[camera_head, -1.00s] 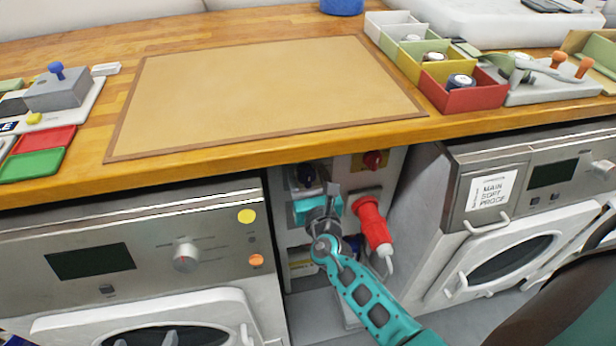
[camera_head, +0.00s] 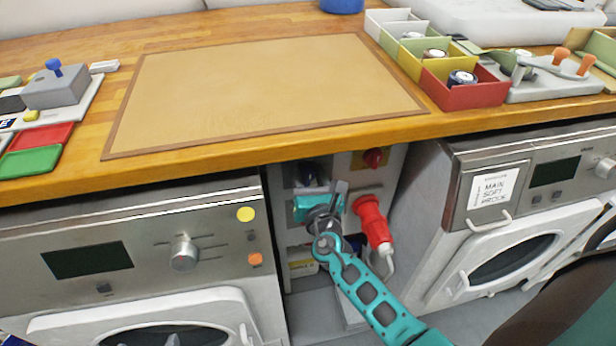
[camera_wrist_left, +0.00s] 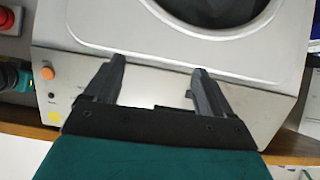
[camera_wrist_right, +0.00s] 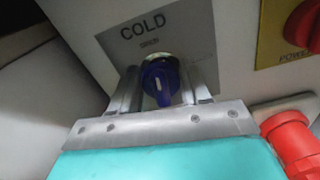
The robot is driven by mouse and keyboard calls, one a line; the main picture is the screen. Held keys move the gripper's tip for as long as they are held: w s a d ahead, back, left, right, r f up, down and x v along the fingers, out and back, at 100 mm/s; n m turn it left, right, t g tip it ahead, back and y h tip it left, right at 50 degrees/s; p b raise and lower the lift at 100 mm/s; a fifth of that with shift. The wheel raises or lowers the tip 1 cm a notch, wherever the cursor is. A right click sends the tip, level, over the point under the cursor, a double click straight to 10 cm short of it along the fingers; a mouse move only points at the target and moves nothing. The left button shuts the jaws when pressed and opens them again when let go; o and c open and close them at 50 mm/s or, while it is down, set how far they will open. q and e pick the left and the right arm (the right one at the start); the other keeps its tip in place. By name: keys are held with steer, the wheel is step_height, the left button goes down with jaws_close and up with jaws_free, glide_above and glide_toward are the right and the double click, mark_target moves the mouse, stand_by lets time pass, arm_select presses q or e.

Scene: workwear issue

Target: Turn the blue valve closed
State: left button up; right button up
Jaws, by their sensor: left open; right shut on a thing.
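The blue valve (camera_wrist_right: 160,84) is a small blue handle with a white mark, on a grey plate reading COLD, in the right wrist view. My right gripper (camera_wrist_right: 162,88) has a finger on each side of it and is shut on it. In the head view, the right gripper (camera_head: 325,196) reaches into the recess under the worktop, and the dark valve (camera_head: 309,174) is partly hidden behind it. My left gripper (camera_wrist_left: 158,76) is open and empty in front of a washing machine (camera_wrist_left: 170,60), in the left wrist view. It is outside the head view.
A red plug (camera_head: 371,220) sits just right of my right gripper. A red power knob (camera_head: 373,158) on a yellow plate is above it. Washing machines flank the narrow recess. The wooden worktop (camera_head: 230,160) overhangs it.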

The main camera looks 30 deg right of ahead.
steer(key=shift+f+m+b, duration=0.2)
steer(key=shift+m+b, duration=0.3)
steer(key=shift+m, duration=0.3)
steer(key=shift+d+m+b, duration=0.1)
steer(key=shift+m+b, duration=0.5)
steer(key=shift+m, duration=0.3)
steer(key=m+b, duration=0.3)
steer(key=m, duration=0.1)
steer(key=shift+d+f+m, duration=0.1)
steer(key=shift+f+m, duration=0.05)
steer(key=shift+m, duration=0.15)
steer(key=m+b, duration=0.2)
steer(key=m, duration=0.2)
steer(key=shift+s+b, duration=0.1)
steer(key=shift+b, duration=0.25)
steer(key=m+b, duration=0.1)
steer(key=m, duration=0.1)
steer(key=shift+m, duration=0.8)
steer(key=shift+b, duration=0.3)
steer(key=shift+m, duration=0.4)
